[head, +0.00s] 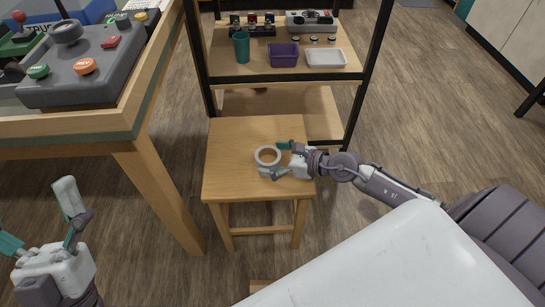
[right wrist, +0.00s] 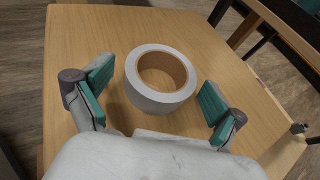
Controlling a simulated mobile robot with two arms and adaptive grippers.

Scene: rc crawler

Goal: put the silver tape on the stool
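The silver tape (head: 267,148) is a grey-white roll with a tan core. It lies flat on the wooden stool (head: 225,178), near the middle of its seat. In the right wrist view the tape (right wrist: 152,99) sits between the two teal-padded fingers of my right gripper (right wrist: 156,97), with a gap on each side. My right gripper (head: 279,159) is open and comes in over the stool from the right. My left gripper (head: 38,219) is at the lower left, away from the stool, with its fingers spread open.
Behind the stool stands a black-framed shelf (head: 225,68) holding a teal cup (head: 242,47), a purple basket (head: 284,55) and a white tray (head: 326,57). A workbench (head: 140,100) with a grey control box (head: 85,70) stands to the left. A white surface (head: 400,260) is in the foreground.

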